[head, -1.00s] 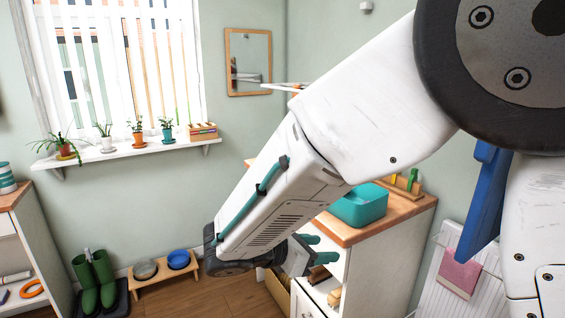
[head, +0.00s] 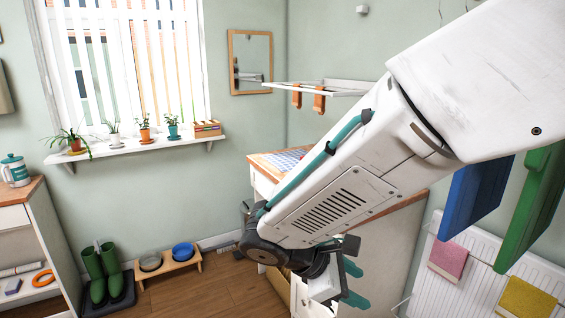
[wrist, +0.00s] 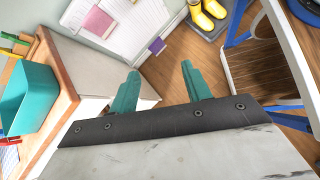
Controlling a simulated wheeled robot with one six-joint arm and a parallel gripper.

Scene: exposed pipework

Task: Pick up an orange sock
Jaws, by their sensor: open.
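Two orange socks hang from the white wall rack (head: 335,91) in the head view: a left orange sock (head: 297,96) and a right orange sock (head: 319,100). My gripper (head: 357,284) is well below and in front of them, low by the wooden-topped cabinet. Its two teal fingers are apart with nothing between them. In the wrist view my gripper (wrist: 161,78) is also open and empty, over bare floor. No sock shows in the wrist view.
The cabinet top (head: 265,165) stands below the rack. In the wrist view are a teal basin (wrist: 28,95) and yellow boots (wrist: 208,15).

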